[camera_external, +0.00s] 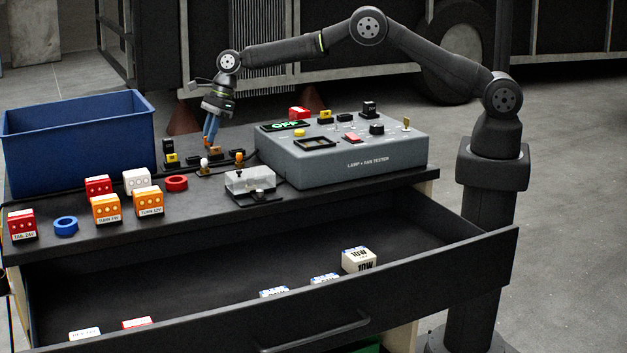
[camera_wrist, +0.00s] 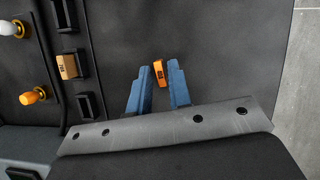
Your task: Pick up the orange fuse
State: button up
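A small orange fuse (camera_wrist: 160,74) with dark print shows between the two blue fingertips of my gripper (camera_wrist: 159,78) in the wrist view. The fingers stand apart by little more than the fuse's width. I cannot tell whether they touch its sides or only straddle it. In the external view my gripper (camera_external: 209,132) points down close to the tabletop, behind the row of small holders.
A tan block (camera_wrist: 68,66) sits in a black holder, near a white lamp (camera_wrist: 12,29) and an orange lamp (camera_wrist: 33,96). A blue bin (camera_external: 80,140) stands left and a grey tester (camera_external: 340,155) right. The drawer (camera_external: 200,285) is open. The tabletop beyond the holders is clear.

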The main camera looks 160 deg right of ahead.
grip_shut()
